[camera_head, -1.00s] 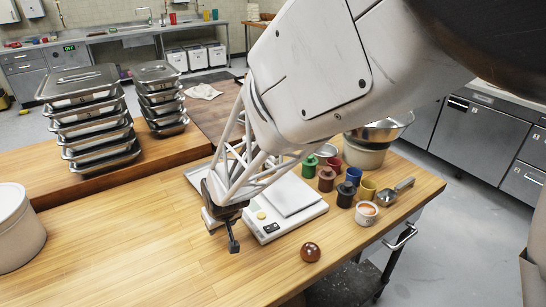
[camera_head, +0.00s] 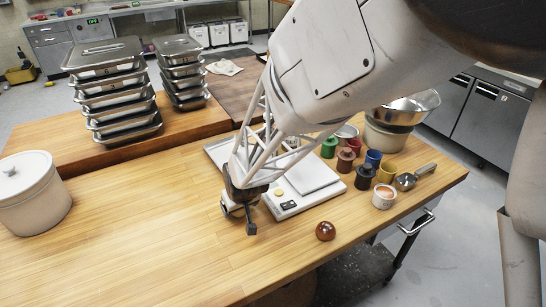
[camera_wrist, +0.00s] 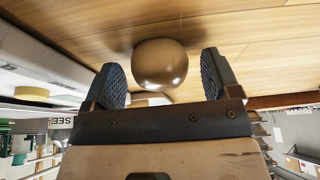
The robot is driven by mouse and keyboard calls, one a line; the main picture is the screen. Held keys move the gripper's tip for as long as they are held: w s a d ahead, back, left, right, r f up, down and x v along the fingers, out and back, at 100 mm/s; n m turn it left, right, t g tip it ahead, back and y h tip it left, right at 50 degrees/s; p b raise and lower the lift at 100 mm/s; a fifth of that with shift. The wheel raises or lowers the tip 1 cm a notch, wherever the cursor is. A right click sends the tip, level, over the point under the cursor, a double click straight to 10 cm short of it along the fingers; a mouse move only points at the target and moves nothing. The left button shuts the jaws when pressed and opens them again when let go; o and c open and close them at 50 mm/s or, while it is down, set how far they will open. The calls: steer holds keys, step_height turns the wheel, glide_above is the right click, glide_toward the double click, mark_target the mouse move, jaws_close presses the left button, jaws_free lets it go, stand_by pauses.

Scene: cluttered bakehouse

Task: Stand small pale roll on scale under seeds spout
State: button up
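My gripper (camera_wrist: 162,72) is open, one finger on each side of the roll, with a visible gap on both sides. In the head view my gripper (camera_head: 248,226) is low over the table, just left of the scale, and mostly hides the roll. The white scale (camera_head: 312,176) has a flat plate and a front panel with a yellow button; my arm covers part of it. A label reading "SEE" (camera_wrist: 62,122) shows in the wrist view; the seeds spout is not clearly visible.
A shiny brown ball (camera_head: 325,231) lies in front of the scale. Several coloured cups (camera_head: 346,160), a white cup (camera_head: 384,197) and a metal scoop (camera_head: 415,176) stand to its right. A crock (camera_head: 34,194) is at left, stacked trays (camera_head: 112,95) behind. The table's front left is clear.

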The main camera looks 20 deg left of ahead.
steer(key=shift+r, duration=0.1)
steer(key=v, duration=1.2)
stand_by(0.4)
steer(key=shift+a, duration=0.1)
steer(key=shift+w+r, duration=0.1)
stand_by(0.4)
steer(key=s+d+r+m+h, duration=0.15)
steer(key=d+r, duration=0.25)
steer(key=d, duration=0.8)
steer(key=d+r+m, duration=0.3)
steer(key=d+r, duration=0.1)
steer(key=d, duration=0.7)
steer(key=s+d+r+m+h, duration=0.1)
steer(key=s+d+r+m, duration=0.1)
steer(key=s+d, duration=0.5)
steer(key=s+d+r+m+h, duration=0.1)
steer(key=s+d, duration=0.5)
steer(key=d, duration=0.6)
steer(key=shift+s+r+m+g, duration=0.35)
steer(key=shift+r+m, duration=0.25)
steer(key=shift+m, duration=0.35)
steer(key=shift+o, duration=0.5)
